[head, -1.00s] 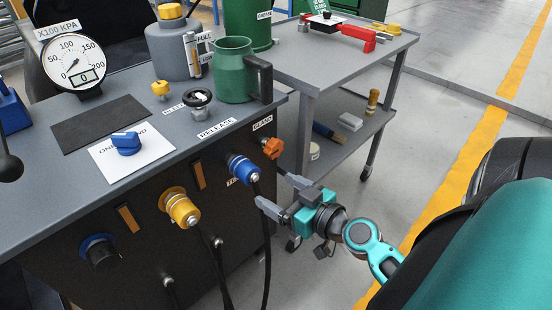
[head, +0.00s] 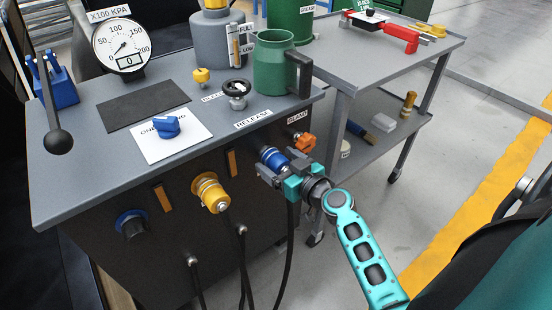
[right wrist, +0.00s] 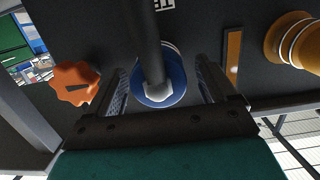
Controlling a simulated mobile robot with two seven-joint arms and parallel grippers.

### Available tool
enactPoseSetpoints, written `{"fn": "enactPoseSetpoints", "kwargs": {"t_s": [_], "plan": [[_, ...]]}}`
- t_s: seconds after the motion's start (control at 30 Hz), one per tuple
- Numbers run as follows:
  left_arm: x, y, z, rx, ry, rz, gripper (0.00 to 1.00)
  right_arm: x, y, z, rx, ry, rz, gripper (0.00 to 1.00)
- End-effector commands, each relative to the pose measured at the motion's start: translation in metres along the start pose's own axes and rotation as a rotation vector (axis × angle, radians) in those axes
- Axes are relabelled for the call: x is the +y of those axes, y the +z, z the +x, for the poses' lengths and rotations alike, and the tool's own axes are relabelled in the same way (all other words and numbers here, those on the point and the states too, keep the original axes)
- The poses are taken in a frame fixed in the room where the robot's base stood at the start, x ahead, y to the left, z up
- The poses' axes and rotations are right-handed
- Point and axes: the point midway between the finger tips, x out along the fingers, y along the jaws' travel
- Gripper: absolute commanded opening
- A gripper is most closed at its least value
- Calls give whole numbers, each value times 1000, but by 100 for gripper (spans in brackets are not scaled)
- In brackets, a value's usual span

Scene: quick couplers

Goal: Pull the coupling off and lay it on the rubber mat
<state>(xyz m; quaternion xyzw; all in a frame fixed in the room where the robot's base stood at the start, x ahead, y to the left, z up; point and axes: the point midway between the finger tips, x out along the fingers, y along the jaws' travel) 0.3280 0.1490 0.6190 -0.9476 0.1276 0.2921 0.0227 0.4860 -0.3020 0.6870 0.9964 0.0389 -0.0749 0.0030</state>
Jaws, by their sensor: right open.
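A blue coupling (head: 272,157) sits on the front panel of the bench, with a dark hose hanging from it. My right gripper (head: 278,168) is at this coupling with its jaws open. In the right wrist view the blue coupling (right wrist: 160,90) lies between the two fingers, with a gap visible on each side. A yellow coupling (head: 211,193) with its own hose is further left on the panel. The dark rubber mat (head: 143,112) lies flat and empty on the bench top. My left gripper is not in view.
An orange knob (head: 305,142) is close to the right of my right gripper. A white sheet with a blue knob (head: 167,126) lies in front of the mat. A green jug (head: 274,65), pressure gauge (head: 120,45) and black lever (head: 57,138) stand on the bench. A grey cart (head: 390,62) stands right.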

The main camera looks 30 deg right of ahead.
Motion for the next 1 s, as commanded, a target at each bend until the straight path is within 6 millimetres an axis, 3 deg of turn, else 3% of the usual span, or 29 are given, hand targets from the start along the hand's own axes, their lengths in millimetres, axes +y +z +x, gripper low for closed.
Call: {"fn": "enactPoseSetpoints", "kwargs": {"t_s": [0.17, 0.47, 1.0], "plan": [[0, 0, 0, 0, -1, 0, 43, 0, 0, 12, 0, 0, 0, 85], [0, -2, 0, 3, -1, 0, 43, 0, 0, 14, -1, 0, 0, 85], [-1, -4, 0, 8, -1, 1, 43, 0, 0, 14, -1, 0, 0, 35]]}}
